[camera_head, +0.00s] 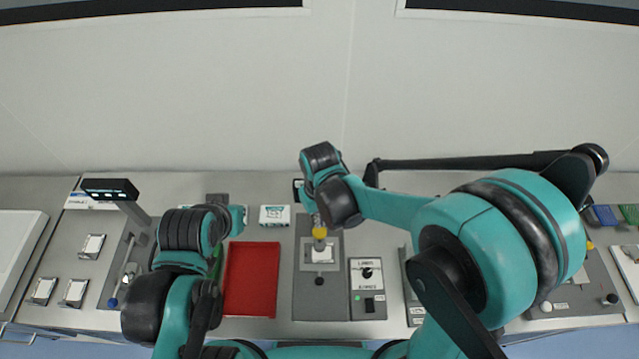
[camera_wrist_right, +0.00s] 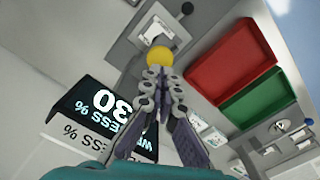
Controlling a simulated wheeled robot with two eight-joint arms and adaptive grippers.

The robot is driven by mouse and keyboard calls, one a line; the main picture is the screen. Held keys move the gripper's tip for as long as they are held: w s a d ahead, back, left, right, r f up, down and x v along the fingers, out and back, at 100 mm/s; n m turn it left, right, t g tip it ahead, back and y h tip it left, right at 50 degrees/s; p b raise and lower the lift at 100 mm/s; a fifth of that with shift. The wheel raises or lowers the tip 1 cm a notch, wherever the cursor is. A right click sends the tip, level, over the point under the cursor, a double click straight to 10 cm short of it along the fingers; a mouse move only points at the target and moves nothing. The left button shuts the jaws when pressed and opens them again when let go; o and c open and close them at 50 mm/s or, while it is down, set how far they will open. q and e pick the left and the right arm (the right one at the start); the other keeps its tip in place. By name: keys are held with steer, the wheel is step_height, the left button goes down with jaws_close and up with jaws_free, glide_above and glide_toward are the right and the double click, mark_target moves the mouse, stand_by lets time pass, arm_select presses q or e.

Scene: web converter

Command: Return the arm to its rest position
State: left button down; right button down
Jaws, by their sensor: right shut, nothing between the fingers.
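My right arm reaches in from the right in the head view, its wrist over the grey middle station (camera_head: 328,300). My right gripper (camera_head: 317,221) is mostly hidden under the wrist there. In the right wrist view my right gripper (camera_wrist_right: 165,78) is shut, fingers together and empty. A yellow ball knob (camera_wrist_right: 160,58) shows just beyond its fingertips, and also in the head view (camera_head: 319,233). Whether the fingertips touch it I cannot tell. My left arm is folded at the left in the head view; its gripper does not show clearly.
A red tray (camera_head: 252,280) lies left of the middle station, with a green tray (camera_wrist_right: 258,105) beside it. A switch box (camera_head: 368,290) stands right of the station. A display post (camera_head: 110,188) stands at the left. A wall rises behind the bench.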

steer(key=s+d+f+m+t+b, duration=0.2)
steer(key=d+f+b, duration=0.5)
steer(key=b, duration=0.6)
steer(key=s+d+f+m+t+b, duration=0.3)
steer(key=d+f+m+t+b, duration=0.1)
steer(key=d+b, duration=0.7)
step_height(320, 180, down, 3)
steer(key=t+b, duration=0.1)
steer(key=b, duration=0.2)
steer(key=shift+r, duration=0.15)
steer(key=shift+s+a, duration=0.1)
